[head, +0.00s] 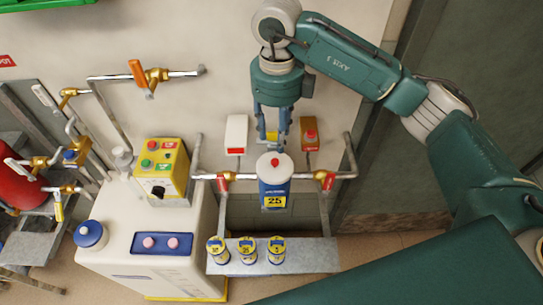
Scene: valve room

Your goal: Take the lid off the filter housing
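The filter housing (274,196) is a blue cylinder with a yellow "25" label, set in the pipe line in the middle of the head view. Its white lid (268,172) sits on top, with a red knob (275,162) at its centre. My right gripper (271,136) points down just above the lid in the picture, its two fingers apart with a small yellow patch showing between them. I see no contact with the lid or knob; the exact gap in depth is hard to judge. My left gripper is not in view.
Pipes with red-handled valves (224,182) flank the housing. A grey shelf (318,255) below carries several small yellow-and-blue canisters (247,251). A white machine (130,215) and a yellow button box (161,166) stand left. A white box (236,134) and a brown box (310,134) hang behind.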

